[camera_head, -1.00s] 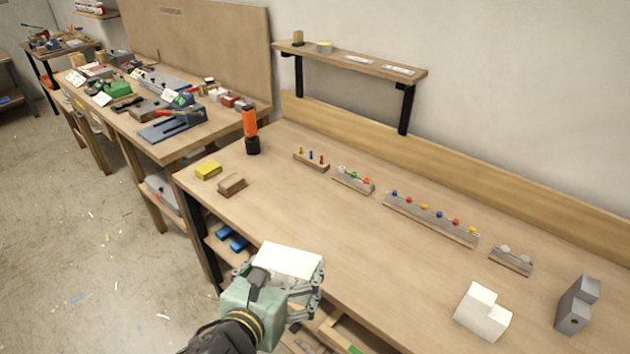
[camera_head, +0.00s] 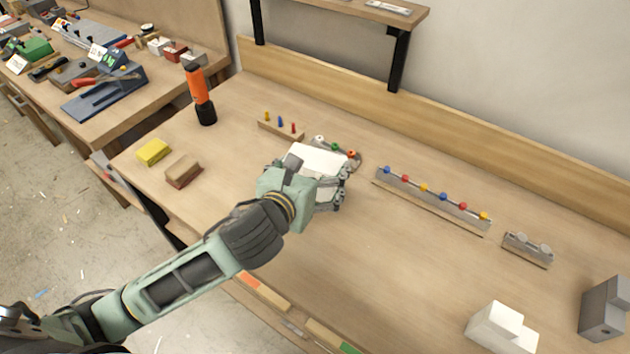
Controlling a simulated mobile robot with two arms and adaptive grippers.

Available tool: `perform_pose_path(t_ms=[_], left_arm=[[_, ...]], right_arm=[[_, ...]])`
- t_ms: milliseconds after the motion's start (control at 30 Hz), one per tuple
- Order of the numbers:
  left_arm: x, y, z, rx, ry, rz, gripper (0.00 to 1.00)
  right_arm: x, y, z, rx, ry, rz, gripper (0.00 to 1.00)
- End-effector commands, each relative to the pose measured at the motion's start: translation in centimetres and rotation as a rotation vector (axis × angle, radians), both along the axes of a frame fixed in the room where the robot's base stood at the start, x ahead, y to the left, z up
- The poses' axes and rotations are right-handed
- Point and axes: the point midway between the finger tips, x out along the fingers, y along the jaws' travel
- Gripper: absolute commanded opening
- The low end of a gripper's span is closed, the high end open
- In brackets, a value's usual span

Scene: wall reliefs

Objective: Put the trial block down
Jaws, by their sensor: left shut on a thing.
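My left gripper (camera_head: 328,188) is shut on a white block (camera_head: 316,158), which I take to be the trial block. It holds the block over the middle of the workbench, in front of the small rack with white, green and red knobs (camera_head: 335,146). The gripper hides part of the block and part of that rack. I cannot tell whether the block touches the bench top (camera_head: 400,270). A second white block, stepped in shape (camera_head: 502,328), stands at the front right of the bench. My right gripper is not in view.
A grey stepped block (camera_head: 604,310) stands at the far right. A long rail with coloured knobs (camera_head: 432,202) and a short grey rack (camera_head: 528,249) lie behind. The front middle is clear.

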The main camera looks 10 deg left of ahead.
Motion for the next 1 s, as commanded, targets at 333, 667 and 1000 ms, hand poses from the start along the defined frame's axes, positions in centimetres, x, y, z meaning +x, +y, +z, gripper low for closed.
perform_pose_path(t_ms=[333, 667, 1000], left_arm=[[6.9, -6.0, 1.1, 0.001, -0.011, -0.135, 0.55], [10.8, -8.9, 3.2, 0.0, -0.006, -0.201, 0.56], [10.7, -5.2, 1.1, 0.0, 0.004, -0.204, 0.56]], right_arm=[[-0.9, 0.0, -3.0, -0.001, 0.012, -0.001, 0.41], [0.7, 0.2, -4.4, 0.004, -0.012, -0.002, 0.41], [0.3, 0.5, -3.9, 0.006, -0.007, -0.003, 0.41]])
